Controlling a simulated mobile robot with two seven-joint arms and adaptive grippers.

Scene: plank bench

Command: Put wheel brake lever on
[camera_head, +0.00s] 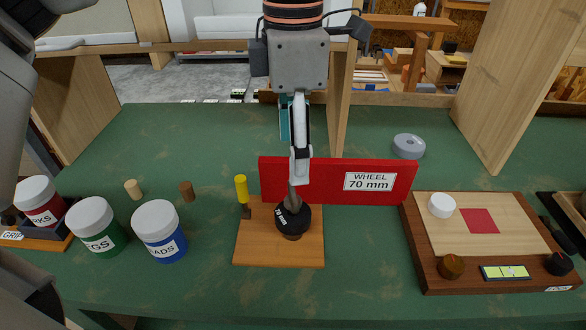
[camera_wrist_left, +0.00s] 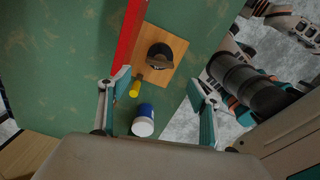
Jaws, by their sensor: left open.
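A black wheel (camera_head: 290,220) marked 70 mm sits on a small wooden board (camera_head: 255,255); it also shows in the left wrist view (camera_wrist_left: 152,48). A grey-brown piece (camera_wrist_left: 160,62) stands on its top. A yellow-handled lever (camera_head: 241,188) stands upright at the board's left edge, its lower end dark; its handle shows in the left wrist view (camera_wrist_left: 135,88). The right gripper is not in view.
A red panel (camera_head: 335,181) labelled WHEEL 70 mm stands behind the board. White-lidded blue (camera_head: 159,232) and green (camera_head: 96,228) jars stand left. A wooden fixture (camera_head: 420,265) with knobs is at right, a grey disc (camera_head: 408,146) behind it. Green bench behind the jars is mostly clear.

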